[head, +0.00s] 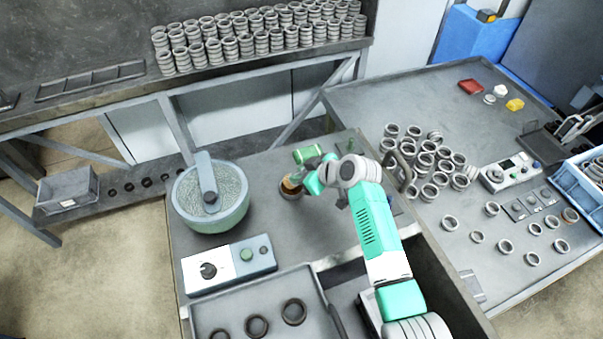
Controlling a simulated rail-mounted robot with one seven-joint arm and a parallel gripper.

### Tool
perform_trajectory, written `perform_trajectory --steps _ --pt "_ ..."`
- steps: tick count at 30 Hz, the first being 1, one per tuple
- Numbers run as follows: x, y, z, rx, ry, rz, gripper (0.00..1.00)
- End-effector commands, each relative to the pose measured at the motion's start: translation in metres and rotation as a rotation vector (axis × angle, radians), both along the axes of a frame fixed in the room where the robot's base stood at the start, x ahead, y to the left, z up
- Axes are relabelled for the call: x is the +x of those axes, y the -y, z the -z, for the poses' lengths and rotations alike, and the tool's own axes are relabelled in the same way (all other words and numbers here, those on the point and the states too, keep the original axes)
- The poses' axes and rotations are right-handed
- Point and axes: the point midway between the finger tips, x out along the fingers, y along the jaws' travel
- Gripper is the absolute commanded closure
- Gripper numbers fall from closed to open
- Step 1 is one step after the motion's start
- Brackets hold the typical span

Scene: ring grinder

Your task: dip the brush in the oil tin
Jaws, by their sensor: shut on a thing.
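My arm reaches in from the lower right over the grey table. My gripper (296,179) is small in view, pointing down and to the left, and shut on the brush (290,186), whose tan part shows below the fingers. A small dark round tin (289,194), likely the oil tin, stands on the table directly under the brush. The brush end is over or inside the tin's mouth; I cannot tell how deep. The oil and the brush tip are hidden.
A round green grinder bowl (215,222) with an arm across it stands left. A control box (229,265) and a tray (203,318) with dark rings are in front. Several metal rings (425,160) stand on the right table.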

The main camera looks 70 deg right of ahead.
Motion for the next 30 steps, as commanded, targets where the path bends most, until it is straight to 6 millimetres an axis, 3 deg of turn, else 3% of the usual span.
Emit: perform_trajectory --steps 5,24,30 --pt "-0.001 -0.001 -0.001 0.003 -0.003 -0.001 1.0" --pt "0.0 0.0 -0.063 0.001 -0.001 -0.001 1.0" --pt "0.0 0.0 -0.07 0.002 -0.002 0.0 1.0"
